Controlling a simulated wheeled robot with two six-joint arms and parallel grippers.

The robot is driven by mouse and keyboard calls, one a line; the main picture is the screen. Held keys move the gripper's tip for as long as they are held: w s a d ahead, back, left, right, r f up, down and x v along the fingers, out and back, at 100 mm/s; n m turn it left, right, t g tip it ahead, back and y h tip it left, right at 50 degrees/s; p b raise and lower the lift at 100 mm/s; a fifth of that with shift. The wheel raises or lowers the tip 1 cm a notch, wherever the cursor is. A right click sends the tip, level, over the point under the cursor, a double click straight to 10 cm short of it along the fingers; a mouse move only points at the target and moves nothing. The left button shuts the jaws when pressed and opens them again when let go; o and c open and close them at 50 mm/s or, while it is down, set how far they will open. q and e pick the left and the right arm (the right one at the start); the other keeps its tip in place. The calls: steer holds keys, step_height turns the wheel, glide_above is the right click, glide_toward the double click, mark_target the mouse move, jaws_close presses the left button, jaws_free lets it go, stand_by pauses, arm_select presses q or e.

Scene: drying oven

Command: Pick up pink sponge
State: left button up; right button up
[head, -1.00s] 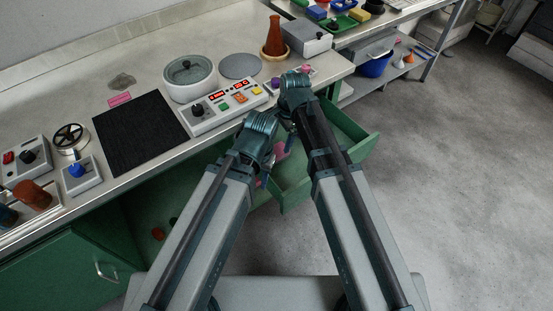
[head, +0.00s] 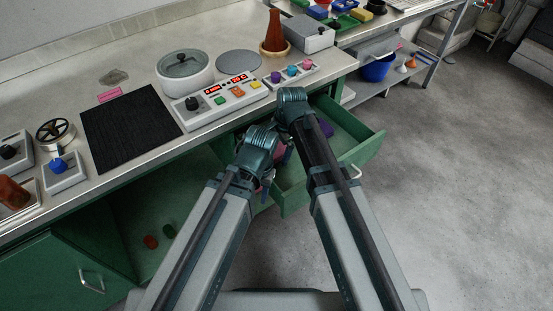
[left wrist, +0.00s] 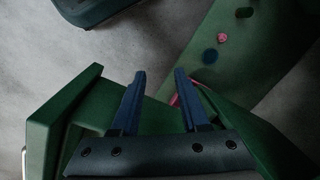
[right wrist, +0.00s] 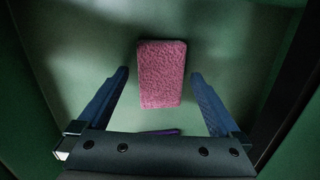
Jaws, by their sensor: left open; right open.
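The pink sponge (right wrist: 161,75) lies on the floor of the open green drawer (head: 362,158). In the right wrist view it is a whole rough rectangle, between and a little beyond the fingertips. My right gripper (right wrist: 160,73) is open and empty, pointing down into the drawer, with a finger on each side of the sponge in the picture. I cannot tell if either finger touches it. In the head view my arms hide most of the sponge. My left gripper (left wrist: 160,74) is open and empty by the drawer's edge, with a bit of pink behind its right finger.
A purple thing (head: 327,128) lies in the drawer, and its edge shows below the sponge in the right wrist view. The drawer walls surround the right gripper. The counter (head: 130,73) behind holds a control panel (head: 218,100). Floor on the right is clear.

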mark_target(278, 150)
steer(key=shift+f, duration=0.1)
steer(key=c, duration=1.3)
steer(key=shift+w+d+r+p, duration=0.15)
steer(key=shift+r+p, duration=0.45)
steer(key=shift+p, duration=0.1)
step_height(278, 150, up, 7)
steer(key=p, duration=0.6)
steer(key=shift+f+p, duration=0.15)
steer(key=shift+p, duration=0.2)
steer(key=shift+w+d+f+b, duration=0.25)
steer(key=shift+w+d, duration=0.05)
steer(key=shift+d, duration=0.2)
steer(key=shift+w+d+f+b, duration=0.2)
steer(key=shift+w+d, duration=0.1)
steer(key=shift+d, duration=0.15)
steer(key=w+d, duration=0.3)
steer(key=d, duration=0.2)
steer(key=w+d, duration=0.2)
steer(key=d, duration=0.3)
steer(key=w+d, duration=0.3)
steer(key=d, duration=0.2)
steer(key=shift+w, duration=0.35)
